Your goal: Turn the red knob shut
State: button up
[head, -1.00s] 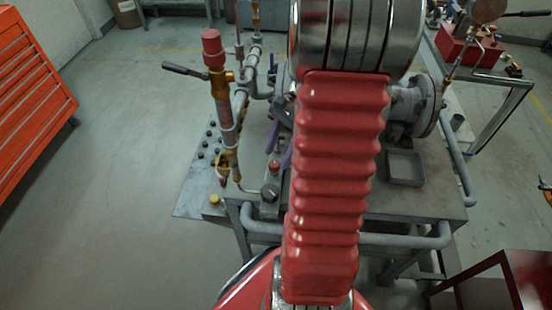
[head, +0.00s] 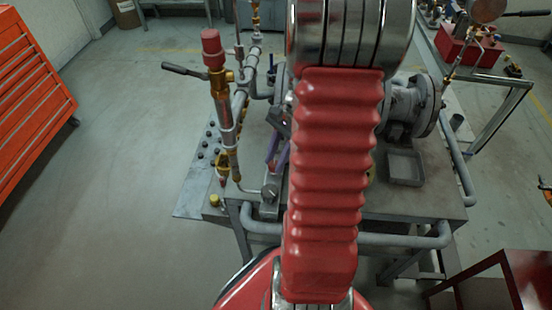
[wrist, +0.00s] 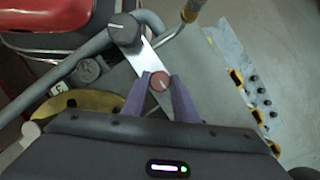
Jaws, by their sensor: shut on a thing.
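The red knob (wrist: 160,82), small and round with a pale line on its face, is in the middle of the wrist view. My gripper (wrist: 160,77) has two purple fingers, one on each side of the knob, shut on it. A grey knob (wrist: 124,28) with a white line stands beyond it on the same light metal strip. In the head view my gripper (head: 277,162) points down over the left part of the bench, partly behind my red arm sleeve. I cannot make out the red knob there.
A vertical pipe with a red cap (head: 212,48) and a lever stands left of my gripper on the bench (head: 420,205). Grey pipes and flanges are behind my arm. An orange tool cabinet (head: 30,90) is far left; floor between is clear.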

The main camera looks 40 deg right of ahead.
jog(key=shift+c, duration=1.4)
jog(key=shift+m, duration=0.3)
jog(key=o, duration=1.1)
jog(key=shift+c, duration=0.2)
jog(key=v, duration=1.3)
jog(key=shift+s+r, duration=0.2)
jog(key=shift+r, duration=0.15)
